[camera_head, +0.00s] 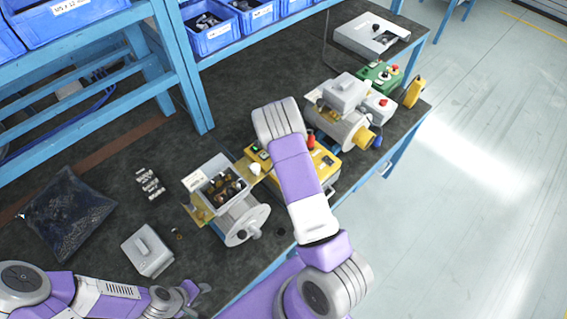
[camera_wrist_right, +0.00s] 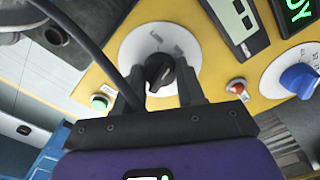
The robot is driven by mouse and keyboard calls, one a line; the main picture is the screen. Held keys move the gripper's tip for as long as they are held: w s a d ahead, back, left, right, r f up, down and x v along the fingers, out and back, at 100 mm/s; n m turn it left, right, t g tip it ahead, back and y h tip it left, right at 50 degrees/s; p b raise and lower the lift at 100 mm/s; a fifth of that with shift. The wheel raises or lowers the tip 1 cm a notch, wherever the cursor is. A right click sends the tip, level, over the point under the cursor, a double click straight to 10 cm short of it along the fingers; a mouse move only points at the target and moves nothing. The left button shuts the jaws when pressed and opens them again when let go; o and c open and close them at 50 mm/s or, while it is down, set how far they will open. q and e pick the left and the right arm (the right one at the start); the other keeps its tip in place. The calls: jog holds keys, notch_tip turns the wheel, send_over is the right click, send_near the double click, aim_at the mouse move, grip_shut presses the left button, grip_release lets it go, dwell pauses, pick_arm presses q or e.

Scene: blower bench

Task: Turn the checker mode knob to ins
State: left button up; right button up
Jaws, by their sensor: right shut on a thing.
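The yellow checker (camera_head: 325,164) sits on the dark bench, partly hidden behind my right arm in the head view. In the right wrist view its yellow panel (camera_wrist_right: 218,82) carries a black mode knob (camera_wrist_right: 158,70) on a round white dial (camera_wrist_right: 135,45). My right gripper (camera_wrist_right: 160,85) is shut on this knob, one finger on each side. The dial lettering is too small and turned to read, so I cannot tell the setting. The right fingers are hidden in the head view. My left gripper (camera_head: 196,294) is open and empty near the bench's front edge.
A blue knob (camera_wrist_right: 299,79), a small red switch (camera_wrist_right: 236,87), a green button (camera_wrist_right: 100,102) and a display (camera_wrist_right: 238,22) surround the dial. A dark cable crosses beside the gripper. A blower with an open terminal box (camera_head: 222,187) stands left of the checker.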

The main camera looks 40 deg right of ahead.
jog(key=shift+m, duration=1.4)
jog(key=o, duration=1)
jog(key=shift+o, duration=0.2)
jog(key=shift+r, duration=0.1)
notch_tip(320, 180, up, 8)
jog(key=shift+f, duration=0.25)
jog(key=shift+f, duration=0.1)
